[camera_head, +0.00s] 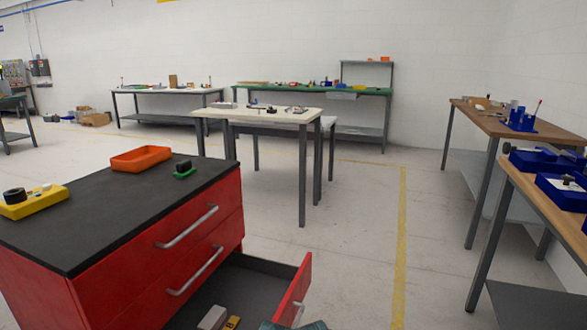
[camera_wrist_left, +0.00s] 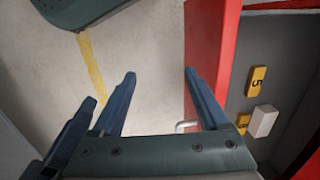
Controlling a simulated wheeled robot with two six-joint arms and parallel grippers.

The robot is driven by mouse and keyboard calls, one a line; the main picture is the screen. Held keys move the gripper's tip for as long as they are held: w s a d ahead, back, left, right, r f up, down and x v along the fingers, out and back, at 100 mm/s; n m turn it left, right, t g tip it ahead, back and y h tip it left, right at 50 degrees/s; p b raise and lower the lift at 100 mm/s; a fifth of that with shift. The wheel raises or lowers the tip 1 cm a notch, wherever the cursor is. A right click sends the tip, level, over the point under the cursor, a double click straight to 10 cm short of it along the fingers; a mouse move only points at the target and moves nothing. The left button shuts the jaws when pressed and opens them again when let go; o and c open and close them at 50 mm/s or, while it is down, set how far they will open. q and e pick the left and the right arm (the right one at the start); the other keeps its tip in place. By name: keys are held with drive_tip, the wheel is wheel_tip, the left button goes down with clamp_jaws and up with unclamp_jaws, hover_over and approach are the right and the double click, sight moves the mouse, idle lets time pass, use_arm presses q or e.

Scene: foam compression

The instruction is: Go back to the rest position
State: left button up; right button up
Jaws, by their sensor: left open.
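My left gripper (camera_wrist_left: 158,75) is open and empty in the left wrist view, with its blue fingers apart above the pale floor. It is beside the red drawer front (camera_wrist_left: 205,60), and the right finger overlaps the red panel in the picture; I cannot tell whether they touch. In the head view only a dark sliver of my arm shows at the bottom edge, by the open bottom drawer (camera_head: 291,296) of the red cabinet (camera_head: 150,270). My right gripper is not in view.
The open drawer holds yellow blocks (camera_wrist_left: 257,80), one marked 5, and a white block (camera_wrist_left: 263,121). On the cabinet's black top stand a yellow tray (camera_head: 35,206), an orange tray (camera_head: 141,158) and a green item (camera_head: 184,174).

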use_arm(q)
wheel_tip(320, 180, up, 30)
drive_tip(key=p, duration=2.8)
drive_tip(key=shift+r, duration=0.2)
drive_tip(key=shift+c, duration=0.2)
